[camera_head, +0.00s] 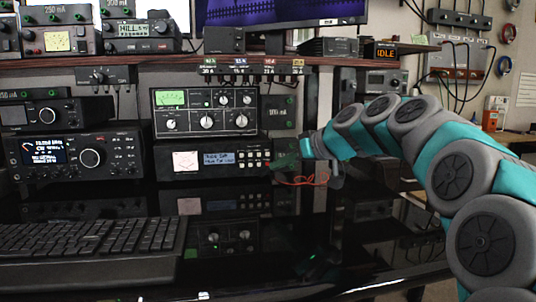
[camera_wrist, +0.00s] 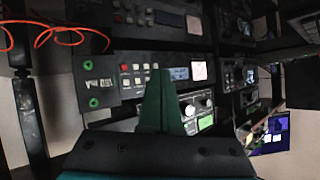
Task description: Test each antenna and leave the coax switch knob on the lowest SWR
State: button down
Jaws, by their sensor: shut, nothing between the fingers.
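In the head view, a grey tuner (camera_head: 206,113) with a green-lit meter and several knobs stands on a dark unit (camera_head: 213,160) with a pale meter, blue display and buttons. The display text is too small to read surely. A small box with one knob (camera_head: 97,76) hangs under the shelf at left; I cannot tell surely whether it is the coax switch. My gripper (camera_head: 288,161) is at the right end of the dark unit. In the wrist view its green fingers (camera_wrist: 160,102) are shut and empty, with tuner knobs (camera_wrist: 190,110) beyond them.
An amber sign reading IDLE (camera_head: 382,52) stands at right. A radio (camera_head: 78,155) and keyboard (camera_head: 90,245) occupy the left desk. An orange cable (camera_head: 302,180) hangs by my gripper. The glossy desk front is clear.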

aim_at(267, 154)
jog(key=shift+w+a+r+p, duration=0.1)
jog(key=shift+w+a+p, duration=0.1)
jog(key=shift+w+p, duration=0.45)
jog(key=w, duration=0.2)
jog(key=w+a+p, duration=0.1)
jog(key=w, duration=0.1)
jog(key=w+p, duration=0.1)
jog(key=w, duration=0.1)
jog(key=shift+a, duration=0.35)
jog(key=shift+w+a+p, duration=0.15)
jog(key=shift+w+p, duration=0.2)
jog(key=shift+w, duration=0.25)
jog(key=shift+w, duration=0.1)
dwell(0.9)
jog(key=shift+w+a, duration=0.1)
jog(key=shift+w, duration=0.2)
jog(key=shift+w+a, duration=0.1)
jog(key=shift+w, duration=0.25)
dwell(0.6)
jog(key=shift+s, duration=0.15)
jog(key=shift+s+d+b, duration=0.2)
jog(key=shift+s+b, duration=0.4)
jog(key=shift+b, duration=0.05)
